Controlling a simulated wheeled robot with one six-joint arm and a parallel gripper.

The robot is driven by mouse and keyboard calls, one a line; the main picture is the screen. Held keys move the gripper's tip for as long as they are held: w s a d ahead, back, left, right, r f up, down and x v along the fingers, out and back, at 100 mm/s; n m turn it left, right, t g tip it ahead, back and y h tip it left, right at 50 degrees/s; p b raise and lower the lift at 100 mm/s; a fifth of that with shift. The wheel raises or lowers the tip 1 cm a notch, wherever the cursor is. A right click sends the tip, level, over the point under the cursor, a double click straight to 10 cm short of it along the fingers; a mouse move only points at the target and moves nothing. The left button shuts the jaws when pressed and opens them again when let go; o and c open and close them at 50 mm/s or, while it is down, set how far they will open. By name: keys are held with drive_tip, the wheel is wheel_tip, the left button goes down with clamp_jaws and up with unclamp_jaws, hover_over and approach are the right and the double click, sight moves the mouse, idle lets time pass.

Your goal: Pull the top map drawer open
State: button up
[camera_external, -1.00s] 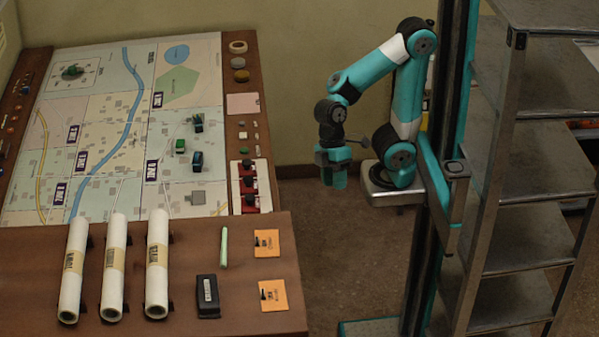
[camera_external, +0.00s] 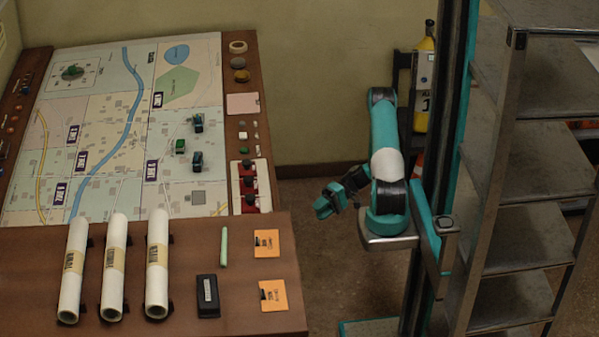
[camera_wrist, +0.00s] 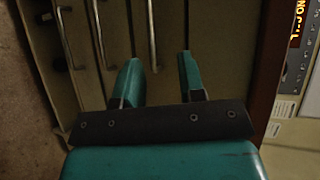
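The map drawers show only in the wrist view, as pale fronts with long metal bar handles running up the picture. One bar handle (camera_wrist: 152,35) lies just beyond and between my fingertips in the picture; contact does not show. The drawer front (camera_wrist: 225,45) nearest the dark wooden edge lies to the right; I cannot tell for sure which handle belongs to the top drawer. My gripper (camera_wrist: 159,60) is open with its two teal fingers apart. In the external view my gripper (camera_external: 332,204) is low beside the right side of the map table; the drawers are hidden there.
More handles (camera_wrist: 97,35) lie to the left in the wrist view. The map table (camera_external: 225,315) carries rolled maps (camera_external: 114,267), a black box (camera_external: 207,296) and orange cards (camera_external: 273,294). A metal shelf (camera_external: 530,165) stands right of my arm. Floor is clear between.

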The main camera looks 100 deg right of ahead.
wheel_tip(320, 180, down, 4)
drive_tip(key=s+d+m+t+h, duration=0.1)
drive_tip(key=s+m+t+h, duration=0.1)
drive_tip(key=s, duration=0.1)
drive_tip(key=x, duration=0.5)
drive_tip(key=b+x, duration=0.1)
drive_tip(key=x, duration=0.5)
drive_tip(key=r+b+x, duration=0.1)
drive_tip(key=x, duration=0.5)
drive_tip(key=shift+w+d, duration=0.2)
drive_tip(key=shift+w, duration=0.25)
clamp_jaws()
